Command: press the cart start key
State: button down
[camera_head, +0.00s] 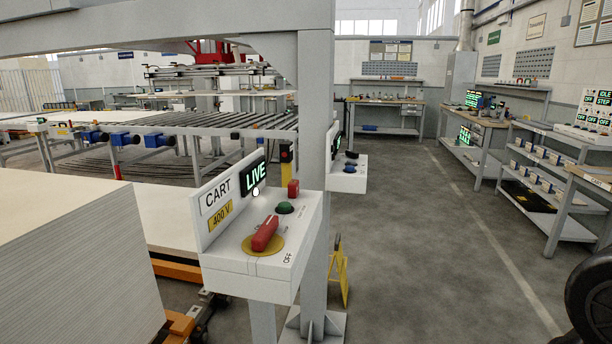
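The cart control box (262,243) is white and sits against a grey post in the middle of the view. Its upright panel reads "CART", with a yellow "400 V" plate (220,216) and a lit green "LIVE" display (255,176). On its sloping top are a dark green round button (285,208), a small red block-shaped control (293,188) behind it, and a red handle (265,233) on a yellow disc. "OFF" is printed near the handle. A small round white spot shows below the display. My gripper is not in view.
A stack of pale boards (75,265) fills the lower left. A second control box (347,178) stands behind the post (315,150). A roller conveyor (200,125) lies behind. A yellow floor sign (340,275) stands by the post. The grey floor (430,250) to the right is open, with shelving beyond.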

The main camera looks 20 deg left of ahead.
aim_at(283, 205)
jog(key=i, duration=1)
jog(key=u, duration=0.75)
